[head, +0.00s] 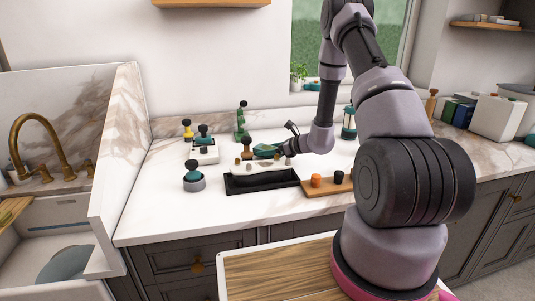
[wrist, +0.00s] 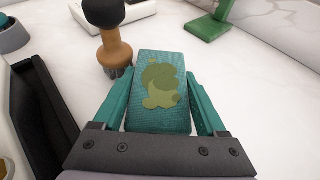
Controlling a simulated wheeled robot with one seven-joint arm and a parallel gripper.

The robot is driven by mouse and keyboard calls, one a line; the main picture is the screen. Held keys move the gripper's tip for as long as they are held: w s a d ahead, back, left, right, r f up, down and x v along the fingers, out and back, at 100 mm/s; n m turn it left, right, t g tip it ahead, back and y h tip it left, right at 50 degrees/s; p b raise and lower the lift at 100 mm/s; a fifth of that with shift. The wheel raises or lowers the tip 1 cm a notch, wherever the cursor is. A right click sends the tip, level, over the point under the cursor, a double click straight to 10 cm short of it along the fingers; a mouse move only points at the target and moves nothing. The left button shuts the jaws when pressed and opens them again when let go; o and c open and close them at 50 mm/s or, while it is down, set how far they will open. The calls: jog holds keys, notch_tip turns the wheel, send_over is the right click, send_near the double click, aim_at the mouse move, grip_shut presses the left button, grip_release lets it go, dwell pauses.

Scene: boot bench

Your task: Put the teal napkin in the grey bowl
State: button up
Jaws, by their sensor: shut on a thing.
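The teal napkin (wrist: 152,115) is a rectangular folded slab with an olive blotch pattern. It sits between my gripper's two teal fingers (wrist: 160,108) in the wrist view. In the head view my gripper (head: 268,151) is shut on it above the back edge of a black tray. The grey bowl (head: 194,185) stands on the counter, left of the tray and apart from my gripper. A teal thing with a dark round top (head: 193,171) sits in the bowl. At the wrist view's upper left edge is a teal and grey round thing, perhaps the bowl.
The black tray (head: 250,186) holds a pale long thing. A wooden brush-like thing (wrist: 114,50) stands close beside the napkin. A white block (head: 205,155), green stand (head: 241,131) and yellow figure (head: 188,133) are behind. A wooden board (head: 325,188) lies right. The counter's front left is clear.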

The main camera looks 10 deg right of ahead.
jog(key=shift+f, duration=0.55)
jog(key=shift+f, duration=0.15)
jog(key=o, duration=1.3)
jog(key=shift+c, duration=0.2)
